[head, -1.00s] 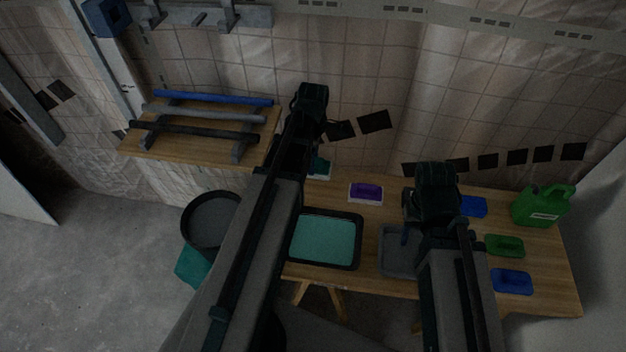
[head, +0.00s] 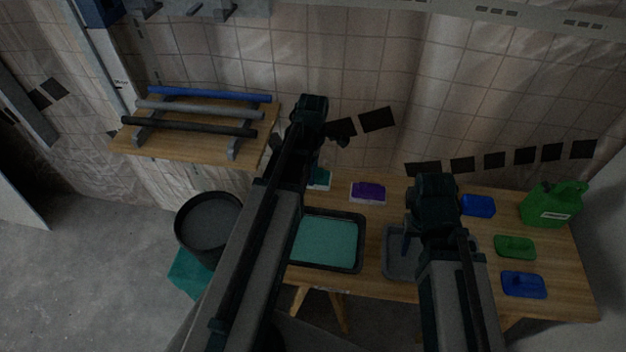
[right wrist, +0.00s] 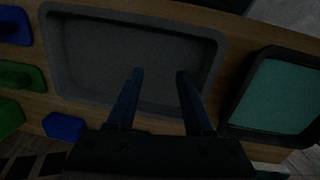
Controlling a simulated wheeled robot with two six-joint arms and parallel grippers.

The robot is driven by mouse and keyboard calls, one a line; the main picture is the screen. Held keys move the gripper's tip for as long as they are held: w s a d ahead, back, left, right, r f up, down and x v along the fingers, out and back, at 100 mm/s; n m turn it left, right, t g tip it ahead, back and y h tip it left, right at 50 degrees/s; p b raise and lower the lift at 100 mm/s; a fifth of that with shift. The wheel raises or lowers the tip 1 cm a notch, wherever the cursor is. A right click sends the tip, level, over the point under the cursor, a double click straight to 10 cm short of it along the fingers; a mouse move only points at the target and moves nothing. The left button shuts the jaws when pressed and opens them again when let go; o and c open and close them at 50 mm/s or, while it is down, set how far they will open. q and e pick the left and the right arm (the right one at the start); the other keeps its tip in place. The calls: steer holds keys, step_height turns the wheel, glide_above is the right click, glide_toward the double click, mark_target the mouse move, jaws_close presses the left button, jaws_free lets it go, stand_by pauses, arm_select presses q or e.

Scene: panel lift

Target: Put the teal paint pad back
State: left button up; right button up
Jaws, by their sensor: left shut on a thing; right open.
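The teal paint pad (head: 321,175) shows as a small teal patch with white below it, at the back left of the table in the head view. My left arm covers most of it. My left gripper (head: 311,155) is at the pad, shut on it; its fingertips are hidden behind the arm. I cannot tell whether the pad touches the table. My right gripper (head: 411,235) is open and empty over the grey tray (head: 391,262). In the right wrist view its two fingers (right wrist: 160,73) stand apart above that tray (right wrist: 60,60).
A tray of teal paint (head: 362,250) stands in front of the teal pad. A purple pad (head: 368,192) is to the right. Blue pads (head: 478,205), a green pad (head: 515,246) and a green jug (head: 552,206) fill the right end. A rack of tubes (head: 200,112) stands at left.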

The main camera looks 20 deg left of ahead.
arm_select(q)
step_height(320, 180, down, 4)
steer(key=b, duration=0.3)
steer(key=shift+r, duration=0.1)
arm_select(e)
step_height(320, 180, down, 4)
steer(key=shift+r, duration=0.1)
arm_select(q)
steer(key=shift+r, duration=0.15)
arm_select(e)
steer(key=shift+r, duration=0.15)
arm_select(q)
steer(key=o, duration=0.9)
steer(key=shift+f, duration=0.2)
arm_select(e)
steer(key=shift+f, duration=0.2)
arm_select(q)
steer(key=o, duration=0.5)
steer(key=shift+r, duration=0.1)
arm_select(e)
steer(key=shift+r, duration=0.1)
